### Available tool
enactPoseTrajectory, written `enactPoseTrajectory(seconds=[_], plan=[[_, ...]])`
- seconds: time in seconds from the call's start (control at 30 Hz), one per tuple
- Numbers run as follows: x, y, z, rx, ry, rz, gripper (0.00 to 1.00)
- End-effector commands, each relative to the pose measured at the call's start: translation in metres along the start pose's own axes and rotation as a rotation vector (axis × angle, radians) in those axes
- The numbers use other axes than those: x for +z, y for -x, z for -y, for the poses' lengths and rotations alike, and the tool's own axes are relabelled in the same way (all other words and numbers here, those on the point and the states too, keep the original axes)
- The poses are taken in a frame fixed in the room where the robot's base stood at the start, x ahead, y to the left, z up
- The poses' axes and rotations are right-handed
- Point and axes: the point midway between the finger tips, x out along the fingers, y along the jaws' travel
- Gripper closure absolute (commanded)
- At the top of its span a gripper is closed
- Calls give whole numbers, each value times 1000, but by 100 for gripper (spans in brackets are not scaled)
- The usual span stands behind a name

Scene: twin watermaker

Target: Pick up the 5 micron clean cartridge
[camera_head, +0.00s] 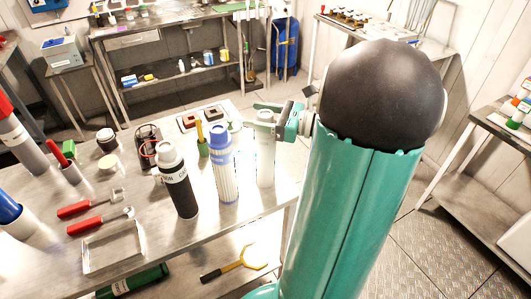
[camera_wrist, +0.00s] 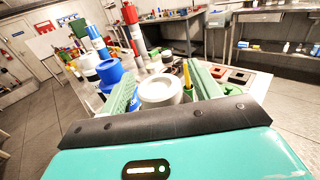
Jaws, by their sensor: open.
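Three upright cartridges stand in a row on the steel bench in the body view: a black one with a white top (camera_head: 178,185), a blue-capped pleated white one (camera_head: 224,172) and a plain whitish one (camera_head: 265,160). I cannot read a 5 micron label on any of them. My gripper (camera_head: 262,114) is open at the top of the plain whitish cartridge. In the wrist view its green fingers (camera_wrist: 163,78) lie on either side of that cartridge's round white top (camera_wrist: 162,92). Whether they touch it is unclear. The blue cap (camera_wrist: 112,74) is just left of the left finger.
The bench (camera_head: 150,235) also holds red-handled tools (camera_head: 78,208), a shallow metal tray (camera_head: 112,246), a wire holder (camera_head: 148,140) and a green cup with a yellow tool (camera_head: 202,140). The pleated cartridge stands close beside the plain one. Floor is open to the right.

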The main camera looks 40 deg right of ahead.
Motion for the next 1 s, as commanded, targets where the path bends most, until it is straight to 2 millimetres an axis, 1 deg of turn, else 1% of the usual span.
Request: enactPoseTrajectory(seconds=[0.07, 0.23, 0.27, 0.3, 0.37, 0.5, 0.57, 0.87, 1.0], plan=[[0, -3, 0, 1, 0, 1, 38], [0, -3, 0, 0, 0, 1, 38], [0, -3, 0, 0, 0, 1, 42], [0, -3, 0, 0, 0, 1, 49], [0, -3, 0, 0, 0, 1, 61], [0, -3, 0, 0, 0, 1, 89], [0, -3, 0, 0, 0, 1, 100], [2, -3, 0, 1, 1, 1, 100], [9, -3, 0, 1, 2, 0, 100]])
